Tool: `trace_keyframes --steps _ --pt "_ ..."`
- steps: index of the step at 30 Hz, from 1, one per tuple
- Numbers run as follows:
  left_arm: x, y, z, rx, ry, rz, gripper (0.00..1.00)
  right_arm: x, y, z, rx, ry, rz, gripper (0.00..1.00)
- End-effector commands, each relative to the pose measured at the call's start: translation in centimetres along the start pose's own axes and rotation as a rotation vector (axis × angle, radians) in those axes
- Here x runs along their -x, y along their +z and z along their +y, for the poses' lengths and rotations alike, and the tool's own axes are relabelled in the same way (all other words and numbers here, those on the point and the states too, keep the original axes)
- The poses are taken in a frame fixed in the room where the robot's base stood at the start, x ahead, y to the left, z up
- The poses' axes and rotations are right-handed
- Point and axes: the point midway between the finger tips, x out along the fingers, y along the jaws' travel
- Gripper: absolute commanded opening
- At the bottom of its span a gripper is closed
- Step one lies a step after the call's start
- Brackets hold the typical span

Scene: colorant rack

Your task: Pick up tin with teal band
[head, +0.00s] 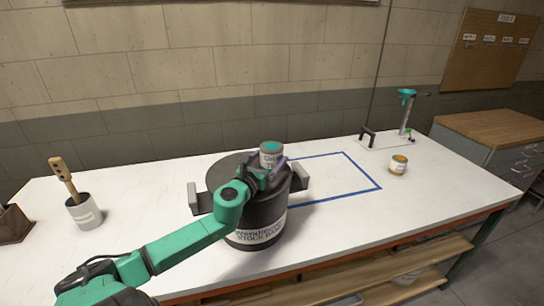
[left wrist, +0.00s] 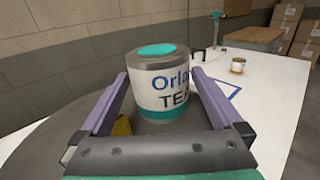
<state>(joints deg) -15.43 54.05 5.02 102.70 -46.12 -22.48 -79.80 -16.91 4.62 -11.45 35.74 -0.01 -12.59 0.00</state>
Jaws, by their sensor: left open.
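The tin with the teal band (left wrist: 160,82) stands upright on the dark lid of the stock drum (head: 262,222). It has a white label, a teal spot on top and a teal band at its base. In the head view the tin (head: 270,154) is partly hidden by my left gripper (head: 272,170). In the left wrist view my left gripper (left wrist: 158,92) is open, with one purple finger on each side of the tin. I cannot tell whether the fingers touch it. My right gripper is not in view.
A small tin with an ochre top (head: 398,164) stands on the white table (head: 340,230) at the right, beside a blue taped outline (head: 378,187). A teal-topped stand (head: 406,112) is behind it. A grey pot with a wooden-handled brush (head: 84,212) is at the left.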

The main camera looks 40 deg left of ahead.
Motion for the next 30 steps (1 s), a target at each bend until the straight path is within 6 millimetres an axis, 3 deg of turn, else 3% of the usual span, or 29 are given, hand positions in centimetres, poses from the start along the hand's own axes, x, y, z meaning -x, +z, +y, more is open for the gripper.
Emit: trace_keyframes --steps 8,9,15,25,30 --pt "-0.8 -0.1 -0.1 0.0 -0.001 0.001 1.0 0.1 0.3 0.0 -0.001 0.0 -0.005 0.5" --pt "-0.8 -0.1 -0.1 0.0 0.0 0.001 0.96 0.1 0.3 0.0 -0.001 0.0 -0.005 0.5" --pt "-0.8 -0.1 -0.1 0.001 0.0 0.001 0.23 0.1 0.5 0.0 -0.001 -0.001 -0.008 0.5" --pt "-0.7 0.7 0.0 -0.001 -0.001 -0.001 0.23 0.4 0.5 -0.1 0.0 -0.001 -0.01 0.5" --pt "-0.7 4.2 -0.1 -0.006 -0.004 -0.003 0.23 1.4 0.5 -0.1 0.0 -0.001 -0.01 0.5"
